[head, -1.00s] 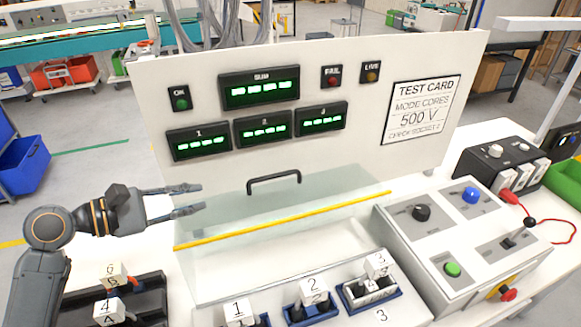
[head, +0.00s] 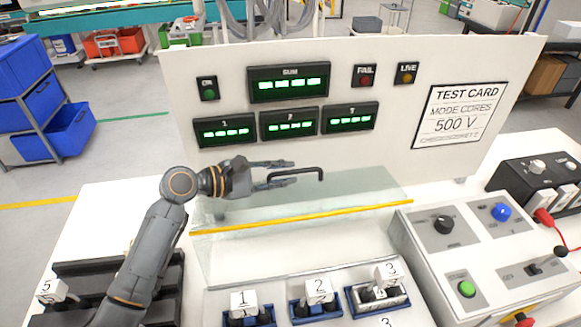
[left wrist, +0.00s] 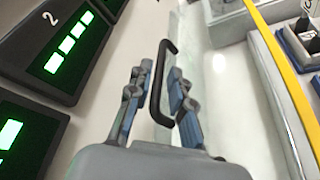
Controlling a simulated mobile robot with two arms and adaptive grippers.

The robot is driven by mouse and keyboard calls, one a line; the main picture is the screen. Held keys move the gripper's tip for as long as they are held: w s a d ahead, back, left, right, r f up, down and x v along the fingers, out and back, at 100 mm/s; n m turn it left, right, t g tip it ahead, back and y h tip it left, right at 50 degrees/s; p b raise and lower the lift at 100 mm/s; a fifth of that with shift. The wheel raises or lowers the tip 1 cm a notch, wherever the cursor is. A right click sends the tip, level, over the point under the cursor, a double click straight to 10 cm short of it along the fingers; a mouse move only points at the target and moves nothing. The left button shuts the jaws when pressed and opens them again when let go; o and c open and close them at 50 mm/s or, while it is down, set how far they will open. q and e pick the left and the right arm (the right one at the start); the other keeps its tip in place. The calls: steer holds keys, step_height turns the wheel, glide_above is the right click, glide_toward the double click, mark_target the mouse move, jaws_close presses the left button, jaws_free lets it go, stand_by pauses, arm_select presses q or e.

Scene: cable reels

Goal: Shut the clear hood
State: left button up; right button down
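The clear hood (head: 345,193) is a see-through panel with a yellow front edge (head: 300,218). It stands raised against the white upright panel, over the bench. Its black bar handle (head: 322,173) is near the top. My left gripper (head: 290,172) reaches in from the left at the handle, its fingers apart. In the left wrist view the handle (left wrist: 162,75) lies between the two fingers of the left gripper (left wrist: 160,68), with a gap visible beside it. The yellow edge (left wrist: 280,75) runs at the right there. My right gripper is not in view.
Numbered blue sockets (head: 317,308) sit in front of the hood. A grey control box (head: 470,245) with knobs and buttons stands at right. A black rack (head: 70,268) is at left under my arm. The upright panel (head: 220,165) with green displays is close behind the gripper.

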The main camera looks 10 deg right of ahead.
arm_select(q)
steer(key=shift+x, duration=1)
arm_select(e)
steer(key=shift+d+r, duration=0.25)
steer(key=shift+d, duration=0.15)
arm_select(q)
jaws_close()
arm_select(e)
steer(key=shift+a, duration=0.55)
arm_select(q)
steer(key=shift+s, duration=0.1)
